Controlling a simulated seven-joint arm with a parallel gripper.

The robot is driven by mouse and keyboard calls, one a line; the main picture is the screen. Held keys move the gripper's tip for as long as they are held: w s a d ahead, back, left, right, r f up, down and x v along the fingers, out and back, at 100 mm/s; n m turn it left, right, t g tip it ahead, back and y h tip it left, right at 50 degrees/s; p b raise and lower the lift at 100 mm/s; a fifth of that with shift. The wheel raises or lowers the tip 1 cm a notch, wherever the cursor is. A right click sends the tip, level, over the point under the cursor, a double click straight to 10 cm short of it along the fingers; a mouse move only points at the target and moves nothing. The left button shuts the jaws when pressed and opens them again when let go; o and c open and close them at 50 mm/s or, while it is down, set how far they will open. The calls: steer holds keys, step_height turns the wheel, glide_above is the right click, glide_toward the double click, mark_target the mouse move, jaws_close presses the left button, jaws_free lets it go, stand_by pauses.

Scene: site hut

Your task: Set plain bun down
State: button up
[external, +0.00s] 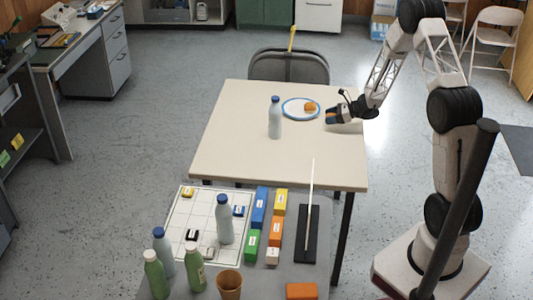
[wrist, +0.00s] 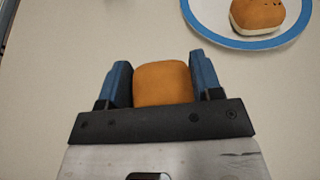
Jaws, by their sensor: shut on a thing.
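My gripper (wrist: 163,85) is shut on a plain orange-brown bun (wrist: 162,82), which sits between its blue fingers in the wrist view. In the external view my gripper (external: 334,116) is low over the right side of the cream table (external: 230,155), just right of the plate. I cannot tell whether the held bun touches the tabletop. A white plate with a blue rim (external: 288,114) lies on the table and shows at the upper right of the wrist view (wrist: 213,38). Another bun (external: 310,106) with dark marks on top (wrist: 258,14) lies on that plate.
A pale bottle with a blue cap (external: 275,118) stands left of the plate. A nearer grey table holds bottles, coloured boxes (external: 259,208), a gridded white sheet (external: 183,218) and a brown cup (external: 229,284). The cream table's front half is clear. A chair (external: 289,65) stands behind it.

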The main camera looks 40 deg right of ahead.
mark_target(328, 127)
steer(key=shift+w, duration=0.1)
steer(key=shift+w+d, duration=0.1)
steer(key=shift+w, duration=0.15)
steer(key=shift+w+f, duration=0.1)
steer(key=shift+f, duration=1.7)
steer(key=shift+f, duration=0.15)
steer(key=o, duration=0.9)
steer(key=shift+d+r, duration=0.15)
steer(key=shift+r, duration=0.05)
steer(key=v, duration=1.1)
steer(key=shift+s+d+r, duration=0.2)
steer(key=shift+s, duration=0.15)
